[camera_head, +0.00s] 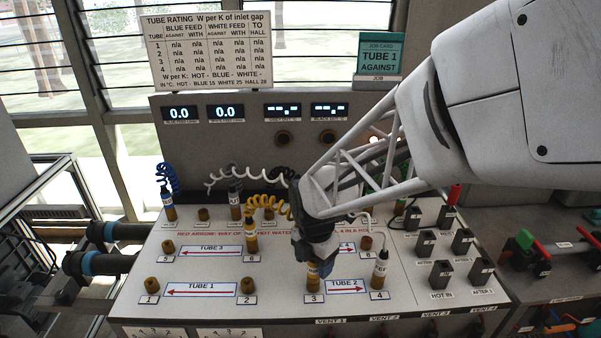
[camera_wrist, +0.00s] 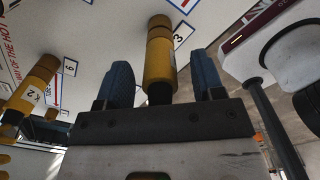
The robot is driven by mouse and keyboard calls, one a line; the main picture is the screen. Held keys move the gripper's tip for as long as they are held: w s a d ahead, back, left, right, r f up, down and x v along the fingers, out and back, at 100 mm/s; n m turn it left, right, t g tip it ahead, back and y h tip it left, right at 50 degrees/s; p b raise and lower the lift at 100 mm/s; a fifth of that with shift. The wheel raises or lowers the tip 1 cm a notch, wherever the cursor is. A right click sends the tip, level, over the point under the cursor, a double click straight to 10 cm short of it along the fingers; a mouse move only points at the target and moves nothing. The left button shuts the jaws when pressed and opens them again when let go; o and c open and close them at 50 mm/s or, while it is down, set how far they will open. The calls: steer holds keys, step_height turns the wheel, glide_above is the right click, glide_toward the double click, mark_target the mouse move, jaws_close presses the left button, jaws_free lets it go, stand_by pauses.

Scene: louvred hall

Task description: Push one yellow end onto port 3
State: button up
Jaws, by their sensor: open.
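A yellow end (camera_head: 313,274) stands upright at port 3, beside its label (camera_head: 313,299), below my gripper (camera_head: 313,252). In the wrist view, my gripper (camera_wrist: 161,70) is open, with one blue finger on each side of this yellow end (camera_wrist: 160,66). Small gaps show between fingers and end. Its brown foot meets the panel beside the 3 label (camera_wrist: 181,36); I cannot tell how deeply it is seated. The other yellow end (camera_head: 251,240) stands at port 6, and it also shows in the wrist view (camera_wrist: 33,86). A coiled yellow hose (camera_head: 268,202) runs between them, partly hidden by my arm.
A white end (camera_head: 381,270) stands at port 4, close to the right of my gripper. Brown ports 1 (camera_head: 151,285) and 2 (camera_head: 248,285) are bare. A blue-hosed end (camera_head: 168,207) stands at the back left. The job card (camera_head: 379,56) reads "TUBE 1 AGAINST".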

steer(key=shift+r, duration=1.8)
step_height(320, 180, up, 8)
